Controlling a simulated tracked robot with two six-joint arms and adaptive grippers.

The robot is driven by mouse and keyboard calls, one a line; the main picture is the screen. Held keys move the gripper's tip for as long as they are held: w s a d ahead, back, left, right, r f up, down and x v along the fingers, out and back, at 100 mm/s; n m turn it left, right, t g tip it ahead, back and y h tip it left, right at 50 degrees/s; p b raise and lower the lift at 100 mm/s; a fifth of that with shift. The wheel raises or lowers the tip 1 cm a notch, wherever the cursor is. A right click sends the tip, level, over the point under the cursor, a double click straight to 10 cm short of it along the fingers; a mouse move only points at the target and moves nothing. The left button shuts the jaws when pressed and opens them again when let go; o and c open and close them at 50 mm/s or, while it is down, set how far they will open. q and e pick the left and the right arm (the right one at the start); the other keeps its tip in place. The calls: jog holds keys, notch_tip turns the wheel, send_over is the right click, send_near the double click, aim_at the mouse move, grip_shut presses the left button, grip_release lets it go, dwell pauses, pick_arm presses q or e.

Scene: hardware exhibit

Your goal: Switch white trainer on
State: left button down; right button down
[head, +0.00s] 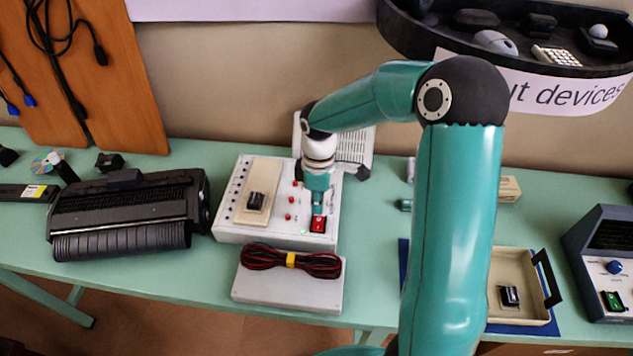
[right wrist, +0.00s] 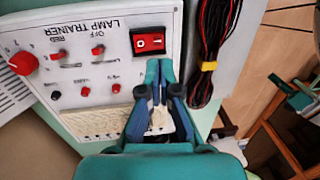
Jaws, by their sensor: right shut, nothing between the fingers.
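The white trainer (head: 228,222) stands on the green table, left of the middle in the head view. Its panel reads LAMP TRAINER upside down in the right wrist view (right wrist: 112,45). Its red rocker switch (head: 318,224) sits at the front right corner and also shows in the right wrist view (right wrist: 151,42). A small green spot glows beside the switch in the head view. My right gripper (head: 318,207) is shut and empty, pointing down with its tips close to the switch; in the right wrist view the tips (right wrist: 160,66) are just beside it. Contact cannot be told. My left gripper is not in view.
A grey box (head: 283,289) with a coiled red-black cable (head: 265,262) lies in front of the trainer. A black printer-like machine (head: 128,215) stands left. A beige tray (head: 537,311) lies right, with a blue-grey device (head: 598,250) beyond it.

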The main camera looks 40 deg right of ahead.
notch_tip(320, 180, up, 8)
jog(key=b, duration=0.1)
jog(key=shift+s+a, duration=0.35)
jog(key=shift+a, duration=0.05)
jog(key=shift+f, duration=0.1)
